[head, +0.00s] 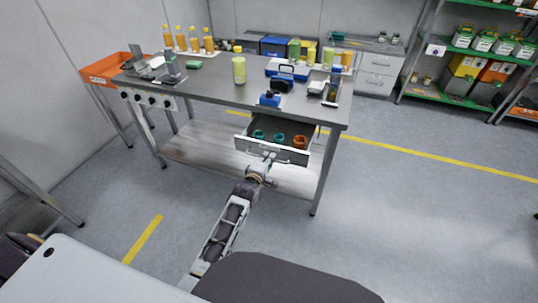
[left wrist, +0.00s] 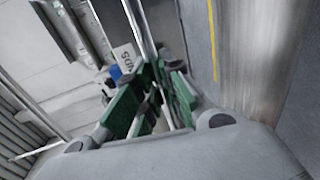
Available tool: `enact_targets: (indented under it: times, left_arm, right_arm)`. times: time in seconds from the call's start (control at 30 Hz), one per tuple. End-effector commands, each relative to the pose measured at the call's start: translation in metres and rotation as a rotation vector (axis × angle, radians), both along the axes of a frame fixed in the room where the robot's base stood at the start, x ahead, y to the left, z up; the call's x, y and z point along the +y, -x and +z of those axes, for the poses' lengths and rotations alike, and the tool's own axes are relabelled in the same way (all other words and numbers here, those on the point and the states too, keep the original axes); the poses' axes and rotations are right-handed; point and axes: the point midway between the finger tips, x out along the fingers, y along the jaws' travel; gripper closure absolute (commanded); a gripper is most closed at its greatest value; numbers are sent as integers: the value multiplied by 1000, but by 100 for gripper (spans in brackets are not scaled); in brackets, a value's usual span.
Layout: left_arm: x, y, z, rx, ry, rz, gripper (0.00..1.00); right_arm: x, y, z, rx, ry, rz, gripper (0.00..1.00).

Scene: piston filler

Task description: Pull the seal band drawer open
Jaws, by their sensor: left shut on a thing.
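The seal band drawer (head: 262,149) hangs under the right part of the steel worktable and stands pulled out. Inside it are two teal bands and an orange band (head: 299,142). My left gripper (head: 268,158) is at the middle of the drawer's front, shut on the bar handle (head: 284,161). In the left wrist view, the green-padded fingers of my left gripper (left wrist: 152,104) close around a thin bar, with part of a white label (left wrist: 125,57) behind. My right gripper does not show.
The worktable (head: 215,90) carries bottles, blue devices (head: 288,69) and a green-yellow container (head: 239,70). An orange bin (head: 108,68) is at its left end. A lower shelf (head: 200,150) runs below. The floor in front and to the right is clear.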

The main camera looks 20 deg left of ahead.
Motion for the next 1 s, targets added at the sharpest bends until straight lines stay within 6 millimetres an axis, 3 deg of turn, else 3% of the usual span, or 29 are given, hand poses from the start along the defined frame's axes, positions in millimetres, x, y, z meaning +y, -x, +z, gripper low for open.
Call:
enact_targets:
  times: [0.3, 0.33, 0.5, 1.0]
  left_arm:
    - [-1, 1, -2, 3, 1, -1, 100]
    - [-1, 1, -2, 3, 1, -1, 88]
    - [0, 1, -1, 2, 0, 0, 68]
    - [0, 4, 0, 0, 0, 1, 68]
  right_arm:
    - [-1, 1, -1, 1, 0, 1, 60]
    - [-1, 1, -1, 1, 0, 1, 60]
    - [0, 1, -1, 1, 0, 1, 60]
    - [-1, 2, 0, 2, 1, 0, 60]
